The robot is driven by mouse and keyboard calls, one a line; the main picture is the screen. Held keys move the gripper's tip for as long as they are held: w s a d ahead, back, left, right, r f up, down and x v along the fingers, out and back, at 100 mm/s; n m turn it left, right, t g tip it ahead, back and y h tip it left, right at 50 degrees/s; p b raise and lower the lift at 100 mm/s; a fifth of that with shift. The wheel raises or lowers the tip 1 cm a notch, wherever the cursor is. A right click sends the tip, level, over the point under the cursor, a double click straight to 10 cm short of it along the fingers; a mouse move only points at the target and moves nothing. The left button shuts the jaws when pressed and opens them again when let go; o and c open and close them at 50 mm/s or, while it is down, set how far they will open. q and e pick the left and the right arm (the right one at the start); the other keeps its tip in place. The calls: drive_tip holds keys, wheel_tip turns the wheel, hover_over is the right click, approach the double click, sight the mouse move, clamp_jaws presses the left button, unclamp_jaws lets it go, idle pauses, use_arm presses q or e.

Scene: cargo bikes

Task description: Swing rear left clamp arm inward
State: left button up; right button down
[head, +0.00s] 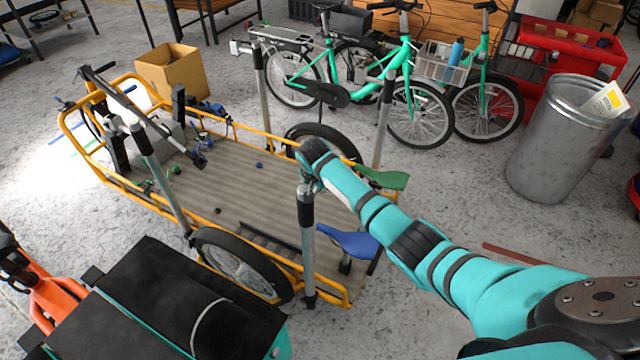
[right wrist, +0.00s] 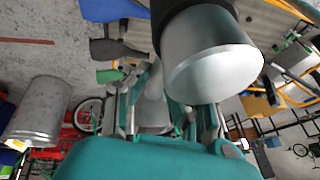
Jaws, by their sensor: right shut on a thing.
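The yellow-framed cargo bike (head: 235,195) stands among upright grey clamp posts. My right gripper (head: 308,182) is at the black-banded top of the near right post (head: 308,250), shut on its clamp arm. The gripper hides most of that arm. In the right wrist view a large silver cylinder with a pale end face (right wrist: 215,65) fills the space before my right gripper (right wrist: 170,105); the finger contact is partly hidden. The near left post (head: 165,190) has an arm (head: 185,145) reaching over the deck. My left gripper is not in view.
Blue (head: 348,242) and green (head: 383,178) seats are by the bike's right end. The far left post (head: 263,85) and far right post (head: 383,120) stand behind. A metal bin (head: 555,145), teal bicycles (head: 400,75) and a cardboard box (head: 172,75) stand farther off.

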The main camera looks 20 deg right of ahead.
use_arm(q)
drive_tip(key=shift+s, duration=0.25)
use_arm(e)
drive_tip(key=shift+d, duration=0.1)
drive_tip(key=c, duration=1.5)
unclamp_jaws()
drive_tip(key=shift+o, duration=0.2)
drive_tip(key=shift+r, duration=0.15)
drive_tip(key=v, duration=1.2)
